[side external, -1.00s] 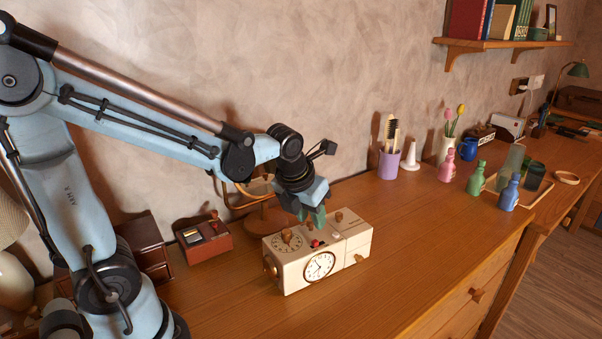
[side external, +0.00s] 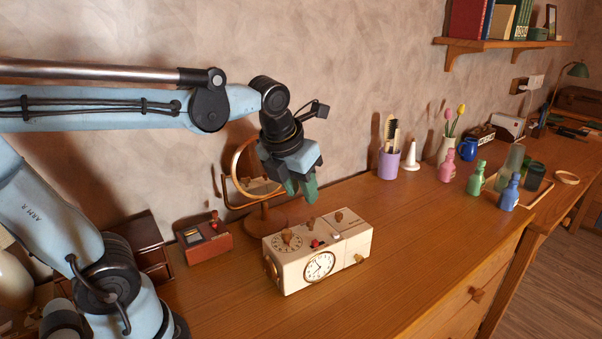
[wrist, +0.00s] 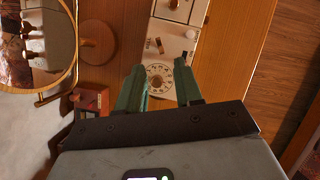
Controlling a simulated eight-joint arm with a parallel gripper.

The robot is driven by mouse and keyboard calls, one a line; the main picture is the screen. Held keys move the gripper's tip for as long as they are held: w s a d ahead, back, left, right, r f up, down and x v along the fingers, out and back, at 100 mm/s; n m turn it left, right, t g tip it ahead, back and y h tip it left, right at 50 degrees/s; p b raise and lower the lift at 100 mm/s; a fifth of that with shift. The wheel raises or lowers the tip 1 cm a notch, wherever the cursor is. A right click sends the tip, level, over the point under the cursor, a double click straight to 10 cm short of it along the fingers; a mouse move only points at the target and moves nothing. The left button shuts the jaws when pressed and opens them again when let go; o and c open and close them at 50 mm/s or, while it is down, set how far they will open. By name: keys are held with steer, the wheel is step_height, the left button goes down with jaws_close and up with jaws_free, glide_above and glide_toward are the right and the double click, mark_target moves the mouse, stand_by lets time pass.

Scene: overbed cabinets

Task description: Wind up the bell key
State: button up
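A cream box clock (side external: 298,276) stands on the wooden desk, with a round clock face (side external: 319,266) on its front. Its top carries a numbered dial with a wooden knob (side external: 288,237), a red button (side external: 315,243) and another wooden knob (side external: 339,215). A small yellowish knob (side external: 359,259) sits at the right of its front. I cannot tell which part is the bell key. My gripper (side external: 301,191) hangs above the box, touching nothing. In the wrist view its green fingers (wrist: 158,68) are apart and empty, with the numbered dial (wrist: 160,79) showing between them.
A round mirror on a stand (side external: 264,212) is close behind my gripper. A small reddish-brown box (side external: 204,241) is left of the clock. A purple cup (side external: 388,165), a white cone (side external: 411,157) and several bottles stand farther right. The desk front right of the clock is clear.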

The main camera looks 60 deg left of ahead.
steer(key=shift+v, duration=1.8)
steer(key=f+n, duration=0.2)
steer(key=n, duration=0.6)
steer(key=s+d+f+n+t, duration=0.1)
steer(key=f+n, duration=0.1)
steer(key=n, duration=0.6)
steer(key=s+d+f+n+t+h, duration=0.1)
steer(key=n, duration=0.7)
steer(key=shift+d+f, duration=0.2)
steer(key=shift+f, duration=0.2)
steer(key=n, duration=0.2)
steer(key=f+n, duration=0.1)
steer(key=n, duration=0.1)
steer(key=shift+s+d+t, duration=0.15)
steer(key=shift+s+t, duration=0.05)
steer(key=shift+t, duration=0.1)
steer(key=n, duration=0.4)
steer(key=shift+s+d+f, duration=0.15)
steer(key=shift+s+f, duration=0.05)
steer(key=shift+f, duration=0.2)
